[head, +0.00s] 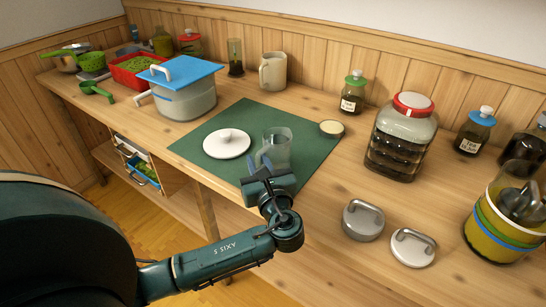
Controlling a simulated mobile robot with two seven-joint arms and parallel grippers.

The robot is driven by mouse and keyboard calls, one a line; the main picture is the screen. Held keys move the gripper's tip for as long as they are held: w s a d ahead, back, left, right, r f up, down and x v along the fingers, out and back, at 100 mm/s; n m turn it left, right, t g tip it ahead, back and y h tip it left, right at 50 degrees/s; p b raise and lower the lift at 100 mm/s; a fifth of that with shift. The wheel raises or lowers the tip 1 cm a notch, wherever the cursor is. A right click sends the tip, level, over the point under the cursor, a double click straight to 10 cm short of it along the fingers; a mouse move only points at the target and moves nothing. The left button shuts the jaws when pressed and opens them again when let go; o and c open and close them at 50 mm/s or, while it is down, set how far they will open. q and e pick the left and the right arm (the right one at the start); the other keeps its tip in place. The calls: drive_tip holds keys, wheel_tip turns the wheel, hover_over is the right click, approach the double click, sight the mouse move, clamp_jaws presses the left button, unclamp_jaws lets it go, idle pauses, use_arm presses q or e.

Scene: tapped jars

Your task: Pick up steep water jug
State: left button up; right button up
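A beige jug (274,71) with a handle on its left side stands upright at the back of the wooden counter, near the wall panelling. It is the most jug-like thing in view, but it bears no readable label. My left gripper (262,164) is over the front part of the green mat, well in front of this jug and not touching it. A clear glass vessel (278,146) stands right behind the gripper. The gripper's fingers overlap the glass's lower left side, so I cannot tell whether they touch it. My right gripper is out of view.
A pot with a blue lid (183,92) stands left of the mat.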

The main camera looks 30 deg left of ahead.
use_arm(q)
drive_tip(key=shift+w+a, duration=0.2)
drive_tip(key=shift+c, duration=0.5)
clamp_jaws()
idle(0.8)
